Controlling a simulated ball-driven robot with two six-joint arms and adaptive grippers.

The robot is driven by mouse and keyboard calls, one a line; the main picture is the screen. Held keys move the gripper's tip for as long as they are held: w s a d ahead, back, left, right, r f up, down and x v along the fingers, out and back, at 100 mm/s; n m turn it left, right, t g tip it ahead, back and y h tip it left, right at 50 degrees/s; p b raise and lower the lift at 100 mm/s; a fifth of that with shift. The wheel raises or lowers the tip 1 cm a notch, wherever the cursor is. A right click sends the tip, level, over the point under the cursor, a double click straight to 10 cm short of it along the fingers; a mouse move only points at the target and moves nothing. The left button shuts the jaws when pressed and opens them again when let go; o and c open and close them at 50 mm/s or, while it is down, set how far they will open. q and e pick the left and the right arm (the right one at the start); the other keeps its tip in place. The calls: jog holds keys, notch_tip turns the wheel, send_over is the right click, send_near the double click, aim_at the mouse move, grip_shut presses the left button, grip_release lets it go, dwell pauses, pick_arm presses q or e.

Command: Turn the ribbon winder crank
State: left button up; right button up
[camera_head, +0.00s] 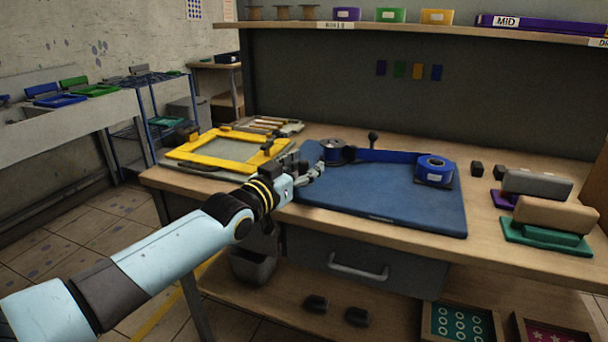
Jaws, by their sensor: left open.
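The ribbon winder (333,151) is a dark spool unit at the back left of a blue mat (385,199) on the workbench. A small dark knob on a post, which looks like the crank (373,139), stands up behind the ribbon. A blue ribbon (388,157) runs from the winder to a blue ribbon roll (434,169) at the right. My left gripper (318,170) is open at the mat's left edge, just in front of the winder and left of the knob. Whether it touches anything cannot be told. My right gripper is not in view.
A yellow screen frame (226,149) lies left of my left arm. Stamp blocks (556,213) on coloured bases stand at the right. A shelf (450,29) runs above the back panel. The front of the blue mat is clear.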

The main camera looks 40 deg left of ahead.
pick_arm(q)
jog(key=shift+w, duration=0.1)
grip_shut()
dwell(0.3)
jog(key=shift+a+f, duration=0.15)
jog(key=shift+a, duration=0.05)
dwell(0.3)
